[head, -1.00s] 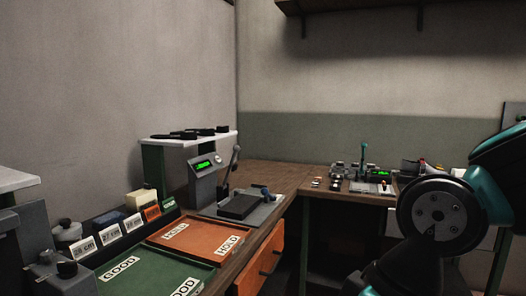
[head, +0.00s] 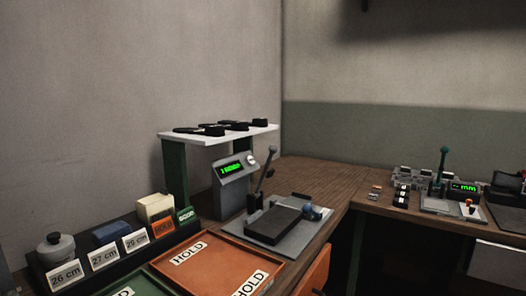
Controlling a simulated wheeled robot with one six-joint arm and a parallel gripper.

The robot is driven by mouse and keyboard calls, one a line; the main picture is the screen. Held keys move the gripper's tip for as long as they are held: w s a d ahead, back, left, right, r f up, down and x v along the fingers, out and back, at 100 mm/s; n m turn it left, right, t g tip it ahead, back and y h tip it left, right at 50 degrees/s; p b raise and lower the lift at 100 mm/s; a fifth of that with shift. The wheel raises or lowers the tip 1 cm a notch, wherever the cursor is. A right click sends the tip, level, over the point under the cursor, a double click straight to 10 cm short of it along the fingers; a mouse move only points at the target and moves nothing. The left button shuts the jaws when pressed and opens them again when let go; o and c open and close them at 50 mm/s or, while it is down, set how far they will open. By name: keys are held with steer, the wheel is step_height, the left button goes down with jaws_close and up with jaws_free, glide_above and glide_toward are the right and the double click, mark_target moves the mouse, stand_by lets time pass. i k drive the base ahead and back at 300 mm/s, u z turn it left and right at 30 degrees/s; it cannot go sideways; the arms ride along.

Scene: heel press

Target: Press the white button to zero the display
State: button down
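A grey display box (head: 234,193) stands on the wooden bench near the middle of the head view. Its green-lit display (head: 231,169) shows characters too small to read surely. A round white button (head: 252,159) sits on the box's sloped face, right of the display. Nothing covers or touches the button. In front of the box is a grey press base with a dark block (head: 273,224) and an upright lever (head: 265,170). My gripper is not in view.
A white shelf (head: 219,136) with dark pieces stands behind the box. A second device with a green display (head: 463,187) stands at right. Bare bench (head: 318,180) lies behind the press.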

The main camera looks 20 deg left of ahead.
mark_target(251, 159)
steer(key=u, duration=0.3)
steer(key=i, duration=0.7)
steer(key=u, duration=0.6)
steer(key=i, duration=0.35)
steer(key=u, duration=0.35)
